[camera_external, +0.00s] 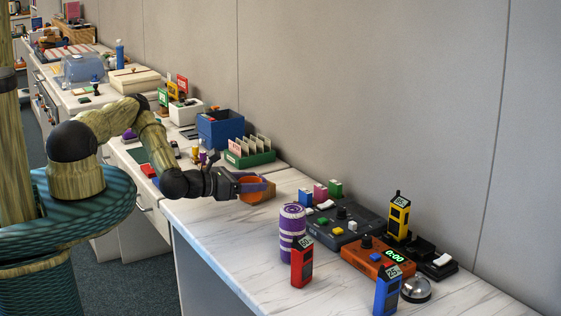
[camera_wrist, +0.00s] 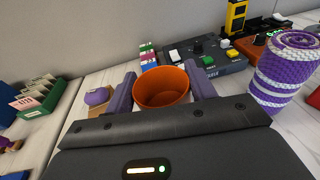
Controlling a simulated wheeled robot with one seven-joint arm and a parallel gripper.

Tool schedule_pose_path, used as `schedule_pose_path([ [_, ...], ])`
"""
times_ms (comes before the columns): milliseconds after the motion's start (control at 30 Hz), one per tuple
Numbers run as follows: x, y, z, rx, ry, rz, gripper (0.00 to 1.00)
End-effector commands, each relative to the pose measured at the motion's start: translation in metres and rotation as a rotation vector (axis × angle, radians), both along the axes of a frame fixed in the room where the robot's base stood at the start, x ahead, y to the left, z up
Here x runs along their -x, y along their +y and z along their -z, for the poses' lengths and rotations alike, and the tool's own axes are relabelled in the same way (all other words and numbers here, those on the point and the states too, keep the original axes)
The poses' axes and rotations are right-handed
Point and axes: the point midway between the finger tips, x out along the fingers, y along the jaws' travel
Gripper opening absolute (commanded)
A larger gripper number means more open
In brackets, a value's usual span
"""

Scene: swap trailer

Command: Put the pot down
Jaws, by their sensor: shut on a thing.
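The pot (camera_wrist: 163,88) is a small orange, round, open vessel, and it looks empty inside. It sits between the two purple fingers of my gripper (camera_wrist: 160,95) in the wrist view, with the fingers shut on its sides. In the external view my gripper (camera_external: 250,188) reaches over the left end of the white marble counter, and the orange pot (camera_external: 251,190) shows at its fingers. Whether the pot's base touches the counter is hidden by the gripper and the angle.
A purple and white rolled cloth (camera_external: 292,228) stands near the front edge. A dark button panel (camera_external: 345,226), an orange timer (camera_external: 382,260) and upright red, blue and yellow devices crowd the right. A green card rack (camera_external: 250,158) is behind. Bare counter (camera_external: 222,228) lies in front.

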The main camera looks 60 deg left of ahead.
Motion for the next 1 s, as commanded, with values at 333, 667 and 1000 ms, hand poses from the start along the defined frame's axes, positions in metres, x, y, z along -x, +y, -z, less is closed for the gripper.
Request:
schedule_pose_path([
  [333, -0.015, -0.039, -0.004, 0.006, 0.002, 0.055, 0.33],
  [667, -0.015, -0.039, 0.009, 0.007, 0.006, 0.052, 0.33],
  [1000, -0.015, -0.039, 0.058, 0.007, 0.003, 0.054, 0.33],
])
